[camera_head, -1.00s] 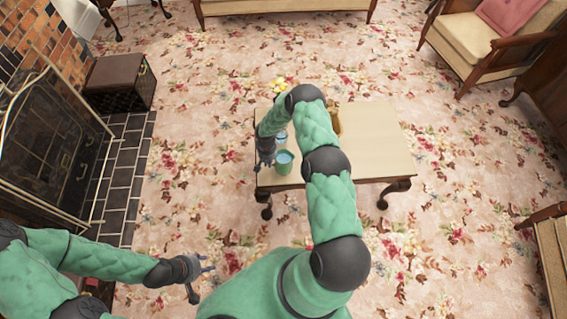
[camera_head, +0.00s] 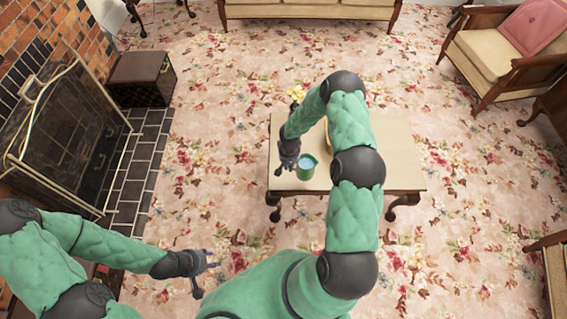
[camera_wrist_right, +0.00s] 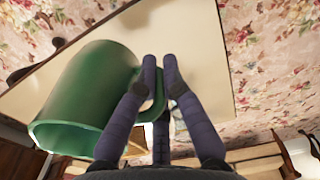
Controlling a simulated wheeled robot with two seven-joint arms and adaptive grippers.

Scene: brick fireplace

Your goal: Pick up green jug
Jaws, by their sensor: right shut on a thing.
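The green jug (camera_head: 307,168), with a pale blue inside, is near the front left of the low table (camera_head: 398,145). My right gripper (camera_head: 285,169) is at the jug's left side. In the right wrist view the jug (camera_wrist_right: 85,95) appears tilted, its open rim toward the lower left. My right gripper's fingers (camera_wrist_right: 160,75) are closed around its handle, which they partly cover. Whether the jug's base touches the table cannot be told. My left gripper (camera_head: 206,274) is open and empty over the carpet, well left of the table.
My right arm hides part of the tabletop, including most of a brown-yellow object (camera_head: 326,138). A fireplace screen (camera_head: 62,130) and dark box (camera_head: 141,78) stand left. An armchair (camera_head: 500,50) stands right.

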